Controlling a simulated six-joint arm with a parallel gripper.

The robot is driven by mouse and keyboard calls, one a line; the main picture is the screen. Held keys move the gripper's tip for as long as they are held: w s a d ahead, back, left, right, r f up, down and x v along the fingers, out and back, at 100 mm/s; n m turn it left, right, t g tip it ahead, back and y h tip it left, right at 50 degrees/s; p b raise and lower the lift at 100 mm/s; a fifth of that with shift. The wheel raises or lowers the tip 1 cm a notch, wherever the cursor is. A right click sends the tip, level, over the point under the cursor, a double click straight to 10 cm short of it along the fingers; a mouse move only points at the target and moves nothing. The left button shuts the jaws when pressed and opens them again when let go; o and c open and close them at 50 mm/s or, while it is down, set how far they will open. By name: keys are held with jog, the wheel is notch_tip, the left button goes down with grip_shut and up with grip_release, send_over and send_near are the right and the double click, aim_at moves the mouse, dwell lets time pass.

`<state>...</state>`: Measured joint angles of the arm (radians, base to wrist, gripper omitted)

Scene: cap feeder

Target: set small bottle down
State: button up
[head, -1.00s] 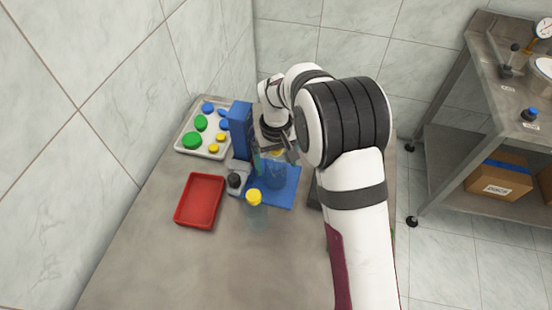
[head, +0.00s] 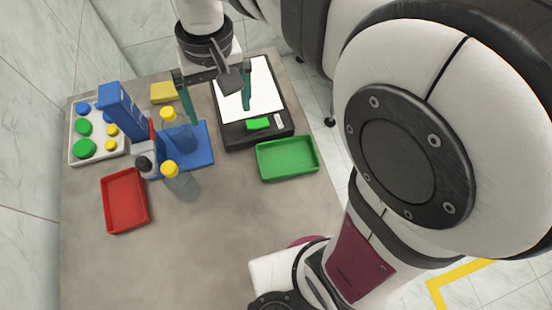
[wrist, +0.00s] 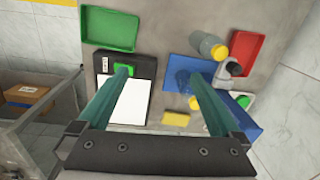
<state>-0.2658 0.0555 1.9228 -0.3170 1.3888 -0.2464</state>
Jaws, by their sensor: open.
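A clear bottle with a yellow cap (head: 178,139) stands on the blue base (head: 203,159) in the head view. A second clear bottle with a yellow cap (head: 184,187) stands on the bare table in front; it also shows in the wrist view (wrist: 207,44). I cannot tell from size which is the small one. My gripper (head: 220,114) is open, its teal fingers apart with nothing between them. It hangs above the table between the blue base and the black board, right of both bottles in the head view.
A black board (head: 234,137) with a white sheet and a green piece lies right of the blue base. The front table is clear.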

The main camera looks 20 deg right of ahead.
jog(key=s+d+f+m, duration=0.1)
jog(key=s+d+m, duration=0.2)
jog(key=s, duration=0.5)
jog(key=s+d+f+m+y, duration=0.1)
jog(key=s+d+f+m, duration=0.1)
jog(key=s, duration=0.7)
jog(key=shift+d+m, duration=0.7)
jog(key=shift+m, duration=0.1)
